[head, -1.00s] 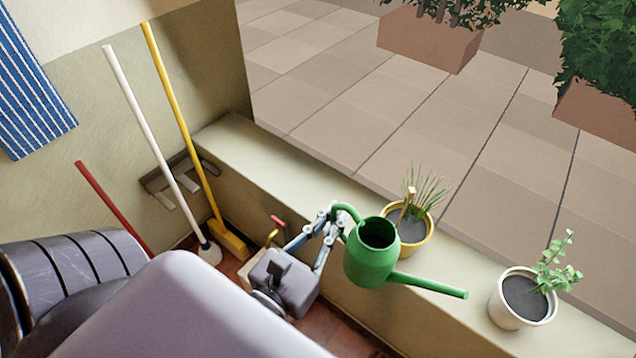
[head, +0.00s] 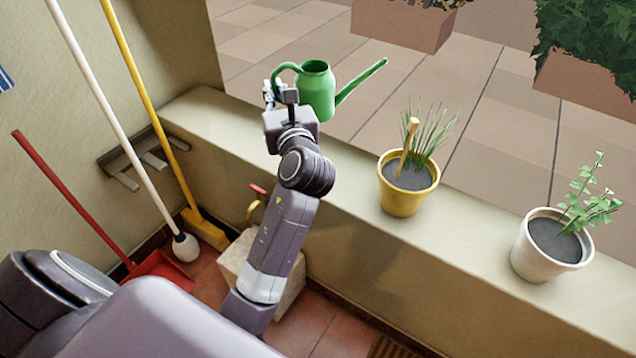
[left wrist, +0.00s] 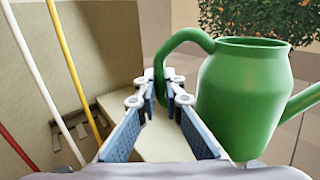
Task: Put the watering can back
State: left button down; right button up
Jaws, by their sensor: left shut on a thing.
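The green watering can (head: 317,90) is held upright near the left end of the ledge, its spout pointing right. My left gripper (head: 275,90) is shut on the can's curved handle. In the left wrist view the blue-padded fingers (left wrist: 160,92) close around the lower part of the handle, with the can body (left wrist: 243,95) just to the right. I cannot tell for sure whether the can's base touches the ledge (head: 345,165); the wrist and arm hide part of that area. My right gripper is not in view.
A yellow pot with grass (head: 403,199) and a white pot with a leafy plant (head: 547,265) stand on the ledge to the right. A mop (head: 115,120), a yellow broom (head: 150,100) and a red-handled dustpan (head: 75,195) lean at the left wall. Bare ledge lies between can and yellow pot.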

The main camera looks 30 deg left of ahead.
pick_arm(q)
jog(key=w+a+f+n+g+y+b, duration=0.1)
jog(key=w+a+f+g+b, duration=0.1)
jog(key=w+f+b, duration=0.3)
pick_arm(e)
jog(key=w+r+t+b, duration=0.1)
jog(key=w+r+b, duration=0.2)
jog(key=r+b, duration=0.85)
pick_arm(q)
jog(key=f+p, duration=0.1)
jog(key=f, duration=0.5)
jog(key=f+p, duration=0.1)
jog(key=f, duration=0.4)
jog(key=w+f+p, duration=0.1)
jog(key=f, duration=0.5)
jog(key=shift+a+f, duration=0.15)
jog(key=shift+f, duration=0.2)
notch_tip(320, 180, down, 2)
jog(key=shift+f, duration=0.1)
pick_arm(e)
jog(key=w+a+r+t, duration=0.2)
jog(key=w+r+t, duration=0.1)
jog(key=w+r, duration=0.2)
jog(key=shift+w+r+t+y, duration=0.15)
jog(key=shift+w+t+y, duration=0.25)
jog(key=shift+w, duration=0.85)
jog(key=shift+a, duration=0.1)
